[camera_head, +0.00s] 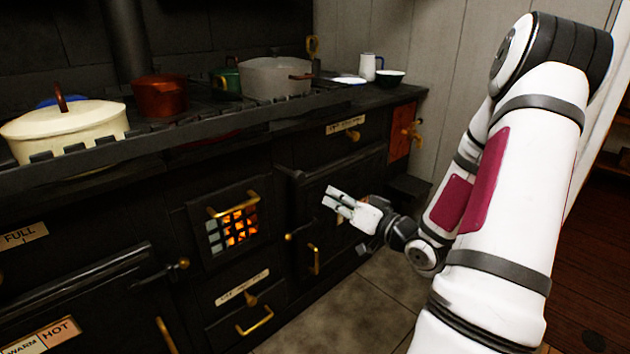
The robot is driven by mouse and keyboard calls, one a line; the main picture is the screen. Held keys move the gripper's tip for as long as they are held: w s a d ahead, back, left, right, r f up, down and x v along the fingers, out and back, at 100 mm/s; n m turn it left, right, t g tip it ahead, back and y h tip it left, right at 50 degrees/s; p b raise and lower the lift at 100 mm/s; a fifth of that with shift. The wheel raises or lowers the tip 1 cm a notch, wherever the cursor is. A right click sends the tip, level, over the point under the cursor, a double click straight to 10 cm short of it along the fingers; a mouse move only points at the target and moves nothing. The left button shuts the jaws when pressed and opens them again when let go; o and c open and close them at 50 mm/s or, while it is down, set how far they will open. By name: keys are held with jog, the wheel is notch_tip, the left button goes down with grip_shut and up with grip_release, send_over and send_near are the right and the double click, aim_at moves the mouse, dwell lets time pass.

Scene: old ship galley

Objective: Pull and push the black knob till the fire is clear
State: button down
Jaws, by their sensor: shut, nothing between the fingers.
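A fire (237,230) glows orange behind the grated window of a small door (205,206) in the black stove. Pale grey-blue patches show at the left and lower squares of the grate. My gripper (334,199) is shut and empty, pointing left in front of the oven door (340,185), right of the fire door. I cannot tell whether it touches the oven door.
A labelled drawer (232,320) with brass handle sits below the fire. A cream pot (65,130), red pot (160,95) and grey pot (270,78) stand on the stove behind a raised rail (200,124). Tiled floor (370,310) is clear in front.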

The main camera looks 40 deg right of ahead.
jog(key=s+a+r+m+h+p, duration=0.15)
jog(key=s+a+m+p, duration=0.35)
jog(key=m, duration=0.6)
jog(key=m+b, duration=0.3)
send_near(297, 179)
jog(key=shift+h, duration=0.35)
jog(key=w, duration=0.7)
jog(key=w+p, duration=0.1)
jog(key=w, duration=0.6)
jog(key=shift+w+r, duration=0.15)
jog(key=shift+w, duration=0.1)
jog(key=shift+a, duration=0.1)
